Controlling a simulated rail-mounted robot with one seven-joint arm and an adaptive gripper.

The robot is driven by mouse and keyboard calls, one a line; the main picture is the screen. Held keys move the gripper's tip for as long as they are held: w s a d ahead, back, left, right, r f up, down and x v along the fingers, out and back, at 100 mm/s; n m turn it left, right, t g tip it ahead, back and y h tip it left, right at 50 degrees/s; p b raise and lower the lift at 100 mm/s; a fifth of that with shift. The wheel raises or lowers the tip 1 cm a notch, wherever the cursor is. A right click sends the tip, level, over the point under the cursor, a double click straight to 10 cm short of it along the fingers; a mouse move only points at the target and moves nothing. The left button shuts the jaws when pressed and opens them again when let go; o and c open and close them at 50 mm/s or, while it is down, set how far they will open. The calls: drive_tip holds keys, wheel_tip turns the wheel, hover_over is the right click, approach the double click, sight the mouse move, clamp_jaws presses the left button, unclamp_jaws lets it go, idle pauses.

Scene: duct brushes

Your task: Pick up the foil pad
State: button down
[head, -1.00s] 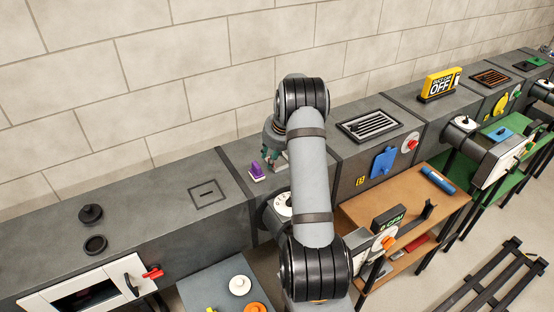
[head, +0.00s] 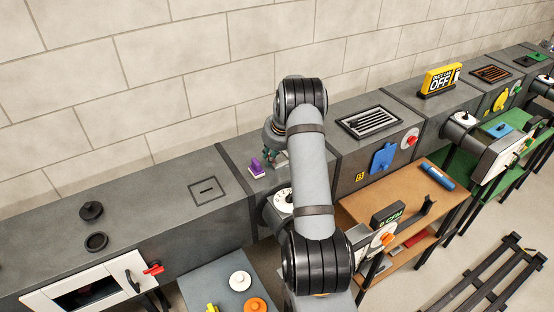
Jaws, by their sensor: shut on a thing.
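My gripper (head: 276,156) is low over the dark grey duct top, left of my arm's upper joint and mostly hidden behind my arm. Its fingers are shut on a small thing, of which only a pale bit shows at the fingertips. I take it for the foil pad, but its shape is hidden. I cannot tell whether it touches the duct. A purple block-like piece with a pale base (head: 256,167) stands on the duct just left of the gripper, apart from it.
A slotted panel (head: 208,191) lies left on the duct, with a black knob (head: 91,210) farther left. A black-framed grille (head: 370,122) is on the right. A brown workbench (head: 407,205) stands in front. The duct top between panel and knob is clear.

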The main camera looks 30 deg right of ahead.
drive_tip(key=shift+r, duration=0.15)
drive_tip(key=shift+w+r+b, duration=0.1)
drive_tip(key=shift+r+b, duration=0.35)
drive_tip(key=shift+r, duration=0.15)
drive_tip(key=r, duration=0.1)
drive_tip(key=r+b, duration=0.1)
drive_tip(key=shift+d+r, duration=0.3)
drive_tip(key=shift+r, duration=0.05)
drive_tip(key=w+d+r+p, duration=0.2)
drive_tip(key=d+r+p, duration=0.5)
drive_tip(key=d+r, duration=0.3)
drive_tip(key=shift+d+r, duration=0.4)
drive_tip(key=shift+r, duration=0.05)
drive_tip(key=shift+w, duration=0.1)
